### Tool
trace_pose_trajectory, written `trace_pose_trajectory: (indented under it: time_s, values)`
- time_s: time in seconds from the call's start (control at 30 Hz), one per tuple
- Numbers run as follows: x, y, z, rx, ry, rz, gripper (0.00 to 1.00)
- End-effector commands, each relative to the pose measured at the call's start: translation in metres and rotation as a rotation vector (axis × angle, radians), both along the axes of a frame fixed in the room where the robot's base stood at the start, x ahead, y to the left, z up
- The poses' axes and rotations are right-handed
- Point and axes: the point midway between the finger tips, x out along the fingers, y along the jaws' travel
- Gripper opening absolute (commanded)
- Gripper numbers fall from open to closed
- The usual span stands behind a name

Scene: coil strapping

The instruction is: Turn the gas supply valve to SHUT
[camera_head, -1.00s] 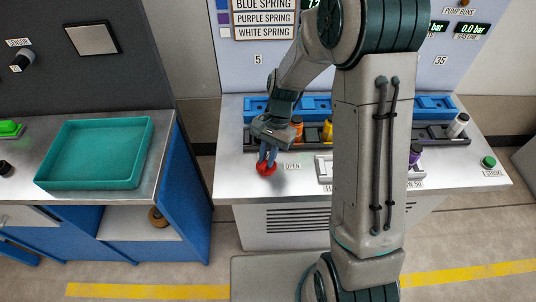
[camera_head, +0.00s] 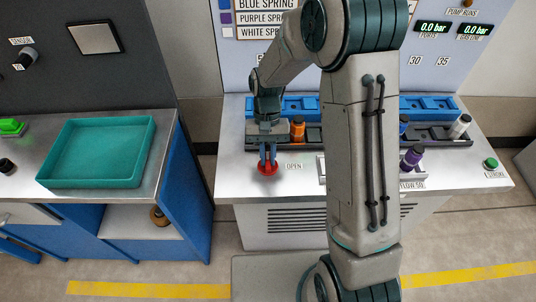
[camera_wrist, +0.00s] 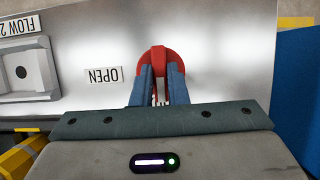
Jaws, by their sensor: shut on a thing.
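The gas supply valve has a red round handle (camera_head: 268,169) at the left front of the metal bench; it also shows in the wrist view (camera_wrist: 160,58). My gripper (camera_head: 268,158) points down over it and is shut on the handle, one blue finger on each side of its grip. In the wrist view the fingers (camera_wrist: 158,88) cover part of the handle. An OPEN label (camera_head: 294,166) lies on the bench just right of the valve; it appears upside down in the wrist view (camera_wrist: 103,75). No SHUT label is visible.
Behind the valve stand a dark rack with an orange spring cartridge (camera_head: 298,129) and blue bins (camera_head: 428,104). A purple-topped cartridge (camera_head: 411,158) and a green button (camera_head: 490,163) are to the right. A teal tray (camera_head: 98,181) sits on the left bench, across a gap.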

Motion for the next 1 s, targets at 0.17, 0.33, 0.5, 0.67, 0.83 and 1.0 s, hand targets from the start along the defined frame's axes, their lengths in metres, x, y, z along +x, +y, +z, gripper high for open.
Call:
trace_pose_trajectory:
  time_s: [0.17, 0.33, 0.5, 0.67, 0.83, 1.0]
  values:
    - [0.000, 0.000, 0.001, -0.001, 0.000, 0.009, 0.00]
    - [0.000, 0.000, 0.001, -0.001, 0.000, 0.009, 0.00]
    - [0.000, 0.000, 0.001, 0.000, 0.000, 0.008, 0.35]
    - [0.000, 0.000, 0.000, 0.000, 0.000, 0.007, 0.35]
    - [0.002, 0.000, 0.003, 0.000, -0.002, 0.006, 0.35]
    - [0.011, 0.000, 0.024, 0.001, -0.006, 0.005, 0.35]
